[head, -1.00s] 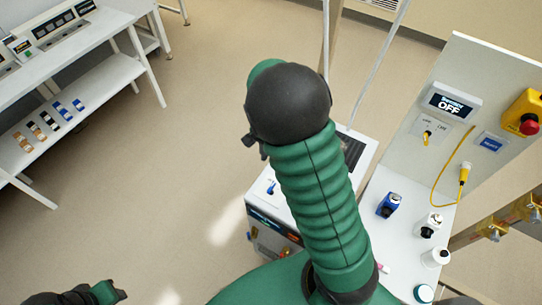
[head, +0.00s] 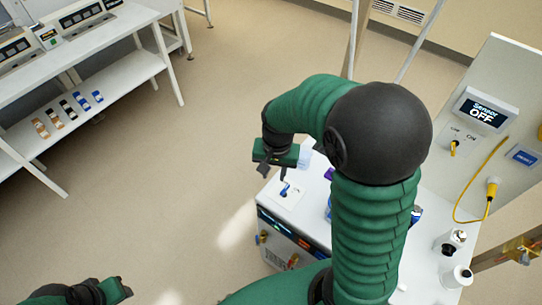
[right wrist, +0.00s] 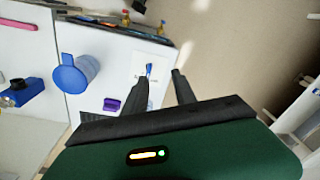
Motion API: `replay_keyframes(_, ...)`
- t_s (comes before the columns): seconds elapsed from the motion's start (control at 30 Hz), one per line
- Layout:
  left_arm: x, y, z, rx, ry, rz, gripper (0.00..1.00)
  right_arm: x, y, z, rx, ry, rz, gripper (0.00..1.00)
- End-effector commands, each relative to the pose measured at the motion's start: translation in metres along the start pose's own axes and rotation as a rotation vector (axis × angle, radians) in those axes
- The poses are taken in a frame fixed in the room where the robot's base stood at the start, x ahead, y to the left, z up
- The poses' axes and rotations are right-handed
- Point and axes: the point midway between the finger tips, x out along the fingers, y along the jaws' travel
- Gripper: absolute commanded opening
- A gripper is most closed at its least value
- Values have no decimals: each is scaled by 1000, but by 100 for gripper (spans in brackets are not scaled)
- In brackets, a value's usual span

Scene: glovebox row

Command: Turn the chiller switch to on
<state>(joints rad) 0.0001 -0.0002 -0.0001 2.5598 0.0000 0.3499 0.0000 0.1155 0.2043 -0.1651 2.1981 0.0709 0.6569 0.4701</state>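The chiller (head: 272,224) is a white-topped box with a dark front display. Its blue switch (head: 285,189) stands on a white label plate on top; the lettering is too small to read. My right gripper (head: 268,172) hangs above and slightly left of the switch in the head view. In the right wrist view, the fingers of the right gripper (right wrist: 160,75) are apart and empty, and the blue switch (right wrist: 149,69) shows beyond them, near the left fingertip, not visibly touched. My left gripper (head: 122,288) is at the lower left, its fingers unclear.
A sensor display reading OFF (head: 484,110) is on the upright panel, above a yellow key switch (head: 454,148).

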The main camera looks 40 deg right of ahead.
Motion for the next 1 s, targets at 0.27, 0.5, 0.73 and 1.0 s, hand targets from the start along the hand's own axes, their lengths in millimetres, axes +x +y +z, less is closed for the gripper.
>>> replay_keyframes(0.27, -5, 0, -1, 0, 0, 0, 36, -6, 37, -54, 494, -59, 71, 33)
replay_keyframes(0.5, -7, 0, -1, 0, -1, 0, 36, 47, 38, -48, 488, -60, 74, 33)
replay_keyframes(0.73, -9, 0, -2, 0, -1, 0, 36, 108, 42, -45, 488, -61, 72, 33)
replay_keyframes(1.0, -11, 0, -3, 0, 0, 0, 36, 150, 44, -43, 485, -55, 67, 33)
